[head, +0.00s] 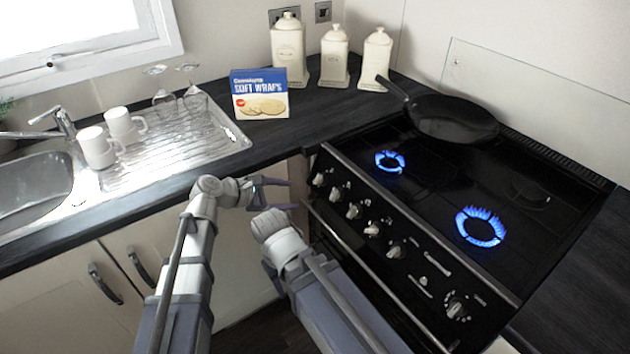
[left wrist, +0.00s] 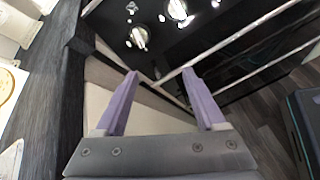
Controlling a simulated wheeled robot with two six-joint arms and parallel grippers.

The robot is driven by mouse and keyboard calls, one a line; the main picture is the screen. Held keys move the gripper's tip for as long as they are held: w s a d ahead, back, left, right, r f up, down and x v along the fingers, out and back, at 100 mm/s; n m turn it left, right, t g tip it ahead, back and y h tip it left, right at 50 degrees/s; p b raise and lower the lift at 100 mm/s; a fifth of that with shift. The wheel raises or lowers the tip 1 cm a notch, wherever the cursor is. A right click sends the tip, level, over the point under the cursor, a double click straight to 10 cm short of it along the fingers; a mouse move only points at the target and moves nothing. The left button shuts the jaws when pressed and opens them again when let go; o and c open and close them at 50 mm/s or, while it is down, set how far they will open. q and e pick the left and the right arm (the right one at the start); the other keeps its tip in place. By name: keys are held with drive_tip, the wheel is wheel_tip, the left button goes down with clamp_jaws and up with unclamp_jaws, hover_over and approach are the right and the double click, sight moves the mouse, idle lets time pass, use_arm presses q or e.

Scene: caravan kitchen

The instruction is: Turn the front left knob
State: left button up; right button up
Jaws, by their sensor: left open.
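The black hob's sloped front panel (head: 385,230) carries a row of several silvery knobs. The leftmost knob (head: 318,180) is nearest the worktop corner; I cannot tell from labels which knob is the front left one. My left gripper (head: 288,194) is open and empty, left of the panel and apart from the knobs. In the left wrist view its two purple fingers (left wrist: 160,74) point toward the panel, with a knob (left wrist: 139,38) beyond the tips and another knob (left wrist: 177,10) further right. My right arm's wrist shows close by; its fingers cannot be made out clearly.
Blue flames burn on the front left burner (head: 390,161) and front right burner (head: 480,226). A black pan (head: 452,118) sits at the back left. A rail (head: 350,250) runs below the knobs. A wraps box (head: 260,94) stands on the worktop.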

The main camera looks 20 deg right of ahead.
sight(316, 179)
use_arm(q)
drive_tip(key=w+d+n+b, duration=0.1)
drive_tip(key=d, duration=0.1)
drive_tip(key=w+d+n+h, duration=0.1)
drive_tip(key=d, duration=0.2)
drive_tip(key=w+d+b, duration=0.1)
drive_tip(key=d, duration=0.1)
drive_tip(key=shift+w+d+r+n+b, duration=0.1)
drive_tip(key=shift+w+d+n+b, duration=0.2)
drive_tip(key=shift+w+d+n, duration=0.1)
drive_tip(key=shift+w+d+f, duration=0.2)
drive_tip(key=shift+d+f, duration=0.05)
drive_tip(key=shift+d, duration=0.4)
clamp_jaws()
